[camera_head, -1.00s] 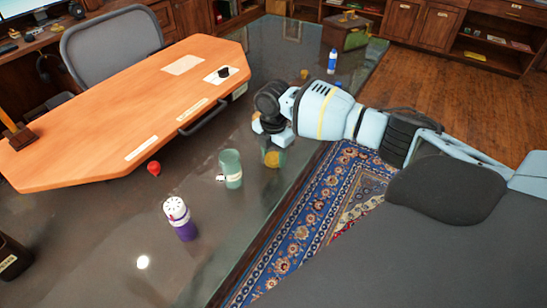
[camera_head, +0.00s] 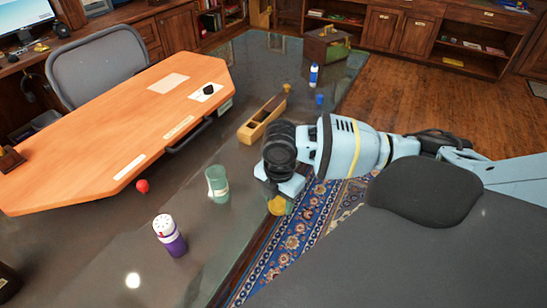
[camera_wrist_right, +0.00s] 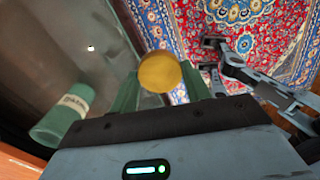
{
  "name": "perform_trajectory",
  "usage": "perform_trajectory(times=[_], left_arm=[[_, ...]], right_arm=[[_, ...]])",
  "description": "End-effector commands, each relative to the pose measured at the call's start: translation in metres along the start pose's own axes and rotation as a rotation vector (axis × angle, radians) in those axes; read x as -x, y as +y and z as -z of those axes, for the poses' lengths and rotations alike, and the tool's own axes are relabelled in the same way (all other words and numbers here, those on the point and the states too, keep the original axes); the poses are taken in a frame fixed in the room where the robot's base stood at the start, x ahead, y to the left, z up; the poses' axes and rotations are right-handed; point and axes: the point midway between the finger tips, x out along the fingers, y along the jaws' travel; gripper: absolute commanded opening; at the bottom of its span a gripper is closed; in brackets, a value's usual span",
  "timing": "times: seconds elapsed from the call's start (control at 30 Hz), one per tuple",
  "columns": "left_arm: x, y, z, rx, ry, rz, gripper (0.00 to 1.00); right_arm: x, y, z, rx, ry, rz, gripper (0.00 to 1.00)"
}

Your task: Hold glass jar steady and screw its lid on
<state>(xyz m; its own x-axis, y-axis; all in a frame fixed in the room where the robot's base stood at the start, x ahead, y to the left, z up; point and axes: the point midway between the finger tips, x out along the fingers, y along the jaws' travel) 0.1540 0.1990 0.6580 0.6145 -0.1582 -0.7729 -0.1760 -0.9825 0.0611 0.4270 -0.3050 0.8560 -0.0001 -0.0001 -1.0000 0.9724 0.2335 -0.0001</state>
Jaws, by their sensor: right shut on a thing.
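The green glass jar (camera_head: 217,184) with a pale label stands upright on the dark glossy table, its top uncovered. It also shows tilted at the lower left of the right wrist view (camera_wrist_right: 66,113). My right gripper (camera_head: 279,197) is to the right of the jar and apart from it, near the table's edge. It is shut on the round gold lid (camera_wrist_right: 160,72), which sits between its green fingers. The lid also shows below the gripper in the head view (camera_head: 277,206).
A purple bottle with a white cap (camera_head: 169,236) stands in front of the jar. A small red object (camera_head: 142,186) lies to the left. A wooden block-like tool (camera_head: 263,118) lies behind. The raised orange desktop (camera_head: 90,150) borders the left. Table between jar and gripper is clear.

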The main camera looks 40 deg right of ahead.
Motion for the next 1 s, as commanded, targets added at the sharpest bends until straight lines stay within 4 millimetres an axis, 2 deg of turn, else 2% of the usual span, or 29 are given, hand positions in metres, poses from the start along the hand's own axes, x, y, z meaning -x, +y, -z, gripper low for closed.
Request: perform_trajectory(times=[0.2,0.67,0.83,1.0], left_arm=[[0.0,-0.001,0.003,-0.003,0.006,0.001,0.6],[0.0,-0.001,0.006,-0.004,0.012,0.001,0.6],[0.002,-0.002,0.014,-0.006,0.024,0.002,0.6],[0.005,-0.003,0.024,-0.009,0.042,0.005,0.6]], right_arm=[[0.001,-0.008,0.005,0.0,0.0,-0.001,0.25],[0.0,-0.008,0.007,-0.025,0.0,0.0,0.25],[-0.002,-0.013,0.02,-0.188,0.0,0.002,0.25],[-0.006,-0.021,0.039,-0.48,-0.002,0.002,0.25]])
